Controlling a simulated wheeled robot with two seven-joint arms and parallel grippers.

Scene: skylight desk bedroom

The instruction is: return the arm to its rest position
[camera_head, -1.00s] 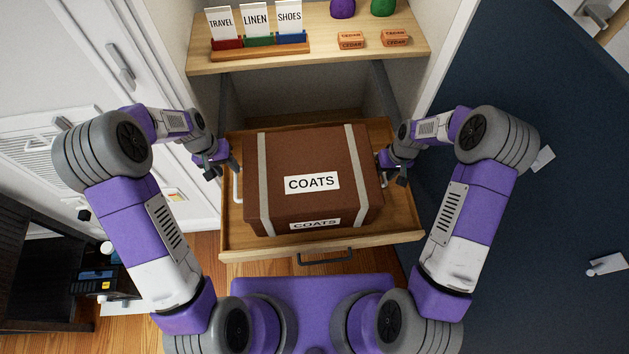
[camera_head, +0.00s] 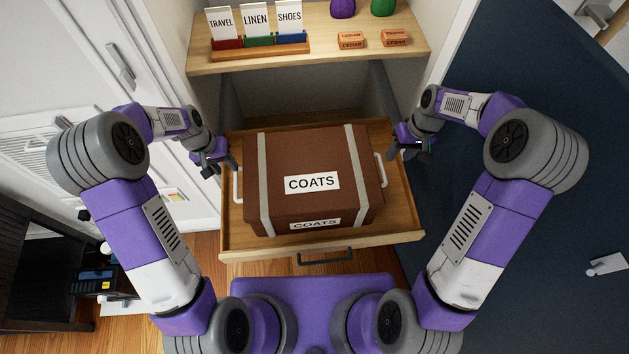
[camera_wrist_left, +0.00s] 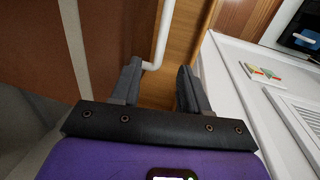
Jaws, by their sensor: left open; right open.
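A brown case with two pale straps and COATS labels (camera_head: 312,160) sits in the pulled-out wooden drawer (camera_head: 405,215). It has a white handle on each side. My left gripper (camera_head: 222,168) is open beside the case's left handle (camera_head: 237,185). In the left wrist view the fingers (camera_wrist_left: 158,90) are apart, with the white handle (camera_wrist_left: 160,40) close to the left finger and nothing clearly held. My right gripper (camera_head: 414,166) is open and empty, to the right of the case's right handle (camera_head: 381,170) and apart from it, near the drawer's right side.
A shelf (camera_head: 340,50) above holds TRAVEL, LINEN and SHOES cards in a stand (camera_head: 258,45), cedar blocks (camera_head: 352,40), and purple and green objects. A dark blue door (camera_head: 560,190) is at the right, a white door (camera_head: 130,60) at the left. A dark cabinet (camera_head: 35,260) stands lower left.

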